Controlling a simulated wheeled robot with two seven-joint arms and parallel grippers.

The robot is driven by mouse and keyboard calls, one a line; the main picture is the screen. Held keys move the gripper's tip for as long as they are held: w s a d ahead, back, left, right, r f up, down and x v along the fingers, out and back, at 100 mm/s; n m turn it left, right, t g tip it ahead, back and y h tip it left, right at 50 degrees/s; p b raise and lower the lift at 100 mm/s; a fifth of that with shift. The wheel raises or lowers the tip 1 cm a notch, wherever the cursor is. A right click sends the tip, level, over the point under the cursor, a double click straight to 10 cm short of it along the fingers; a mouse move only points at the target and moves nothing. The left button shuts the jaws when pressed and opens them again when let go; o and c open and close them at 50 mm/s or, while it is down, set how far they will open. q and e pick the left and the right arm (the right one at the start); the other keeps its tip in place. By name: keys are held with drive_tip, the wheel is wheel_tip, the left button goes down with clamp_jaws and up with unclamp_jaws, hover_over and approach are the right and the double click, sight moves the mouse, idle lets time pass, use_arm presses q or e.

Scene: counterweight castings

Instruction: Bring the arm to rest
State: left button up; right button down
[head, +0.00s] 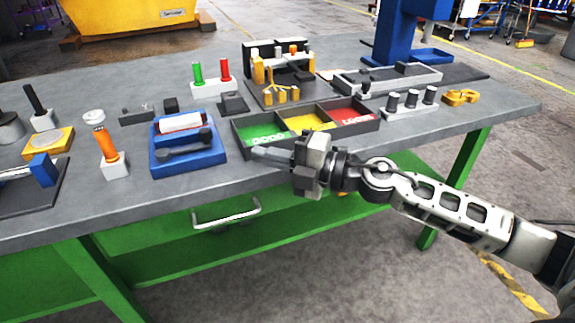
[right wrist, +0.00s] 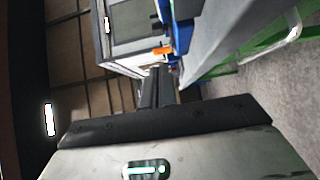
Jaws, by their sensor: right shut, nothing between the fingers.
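My right arm (head: 455,208) comes in from the right in the head view. Its gripper (head: 262,153) is at the table's front edge, in front of the tray with green, yellow and red compartments. The fingers point left and are shut with nothing between them. In the right wrist view the closed fingers (right wrist: 157,88) show as a dark narrow pair in the middle. My left gripper is not in view.
The grey table (head: 300,184) has a green frame. A blue tray (head: 188,163), an orange-handled tool (head: 105,143), the three-colour tray (head: 243,140) and a grey block with several pegs (head: 408,108) stand near the gripper. The floor in front is free.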

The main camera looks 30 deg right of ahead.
drive_tip(key=s+a+f+m+g+h, duration=0.1)
drive_tip(key=s+f+m+h, duration=0.3)
drive_tip(key=s+f+m, duration=0.5)
drive_tip(key=s+a+f+m+g+h, duration=0.1)
drive_tip(key=s+a+f+m+h, duration=0.2)
drive_tip(key=s+f+m, duration=0.6)
wheel_tip(320, 180, down, 5)
drive_tip(key=m+h, duration=0.2)
drive_tip(key=m, duration=0.4)
drive_tip(key=shift+s+a+f+m, duration=0.2)
drive_tip(key=shift+s+m, duration=0.05)
drive_tip(key=shift+m, duration=0.15)
